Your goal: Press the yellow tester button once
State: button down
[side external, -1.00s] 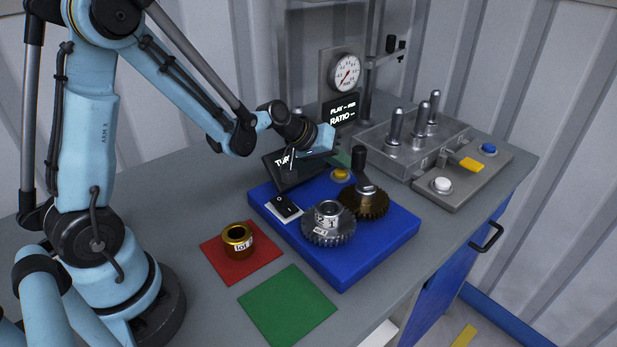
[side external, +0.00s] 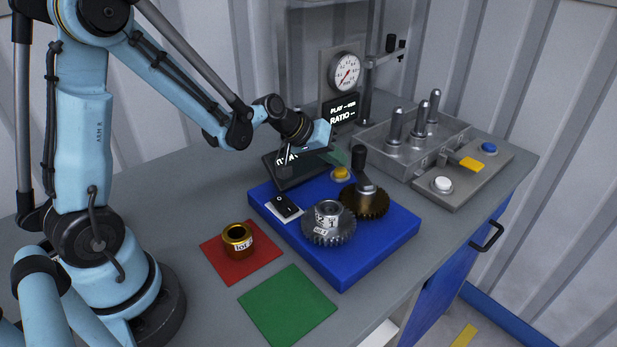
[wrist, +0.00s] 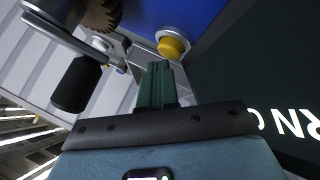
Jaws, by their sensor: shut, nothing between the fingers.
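The yellow tester button (side external: 341,173) sits at the back edge of the blue base (side external: 375,250). In the wrist view the yellow button (wrist: 172,47) is just beyond my fingertips, in a pale ring. My gripper (side external: 338,157) is shut and empty, its green fingers close above and behind the button. The wrist view shows the closed fingers (wrist: 158,68) a little short of the button, with a small gap in the picture. Whether they touch it cannot be told for certain, but they look apart.
A crank handle (side external: 360,160) with a bronze gear (side external: 366,205) stands right of the button. A steel gear (side external: 328,228) and a rocker switch (side external: 284,206) are on the base. A dark sign panel (side external: 290,175) lies behind. A brass collar (side external: 237,241) sits on a red mat.

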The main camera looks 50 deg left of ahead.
jog(key=shift+a, duration=0.45)
jog(key=shift+d+r, duration=0.2)
jog(key=shift+r, duration=2.35)
jog(key=s+d+r+m+y, duration=0.1)
jog(key=s+m, duration=0.1)
jog(key=s, duration=0.6)
jog(key=s+d+r+m+g+y, duration=0.1)
jog(key=s+d+m+y, duration=0.1)
jog(key=s, duration=0.7)
jog(key=shift+s+d+m, duration=0.3)
jog(key=shift+m, duration=0.3)
jog(key=shift+r+g, duration=0.1)
jog(key=shift+g, duration=0.2)
